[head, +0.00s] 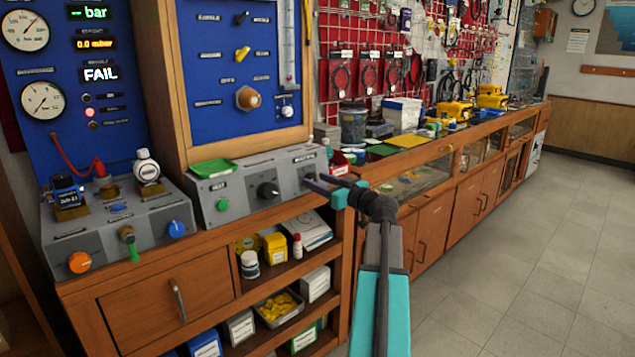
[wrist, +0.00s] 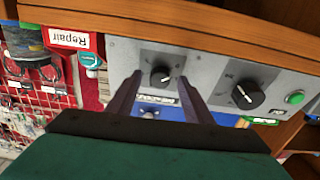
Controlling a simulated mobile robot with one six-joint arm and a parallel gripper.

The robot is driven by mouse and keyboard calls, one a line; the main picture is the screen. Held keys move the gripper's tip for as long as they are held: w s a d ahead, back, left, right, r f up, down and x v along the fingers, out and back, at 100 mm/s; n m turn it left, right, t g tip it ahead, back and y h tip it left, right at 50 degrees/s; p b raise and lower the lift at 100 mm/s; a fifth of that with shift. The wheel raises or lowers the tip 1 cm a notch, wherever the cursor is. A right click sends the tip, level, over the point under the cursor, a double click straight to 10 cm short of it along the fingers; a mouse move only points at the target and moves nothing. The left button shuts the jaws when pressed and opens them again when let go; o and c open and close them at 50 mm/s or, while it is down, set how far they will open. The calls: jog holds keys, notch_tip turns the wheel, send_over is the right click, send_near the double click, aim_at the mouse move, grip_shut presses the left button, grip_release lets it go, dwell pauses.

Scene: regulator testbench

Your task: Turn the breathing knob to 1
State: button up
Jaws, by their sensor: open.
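A grey control box (head: 240,194) stands on the bench. In the wrist view a small black knob (wrist: 162,76) shows between the fingers of my open, empty gripper (wrist: 157,84). A larger black knob (wrist: 248,95) is to its right, and also shows in the head view (head: 268,190). The small label by the small knob is unreadable, so I cannot tell by name which is the breathing knob. In the head view my gripper (head: 318,183) reaches the box's right end and covers the small knob. Contact with the knob cannot be made out.
A green button (head: 222,205) is on the same panel, and a green tray (head: 213,168) lies on the box. A second grey box (head: 125,215) with orange and blue knobs is at left. A red bin (head: 340,165) stands close behind my gripper. The floor at right is clear.

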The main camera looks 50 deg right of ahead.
jog(key=shift+w, duration=0.45)
jog(key=shift+d, duration=0.1)
jog(key=c, duration=1.1)
jog(key=shift+o, duration=0.2)
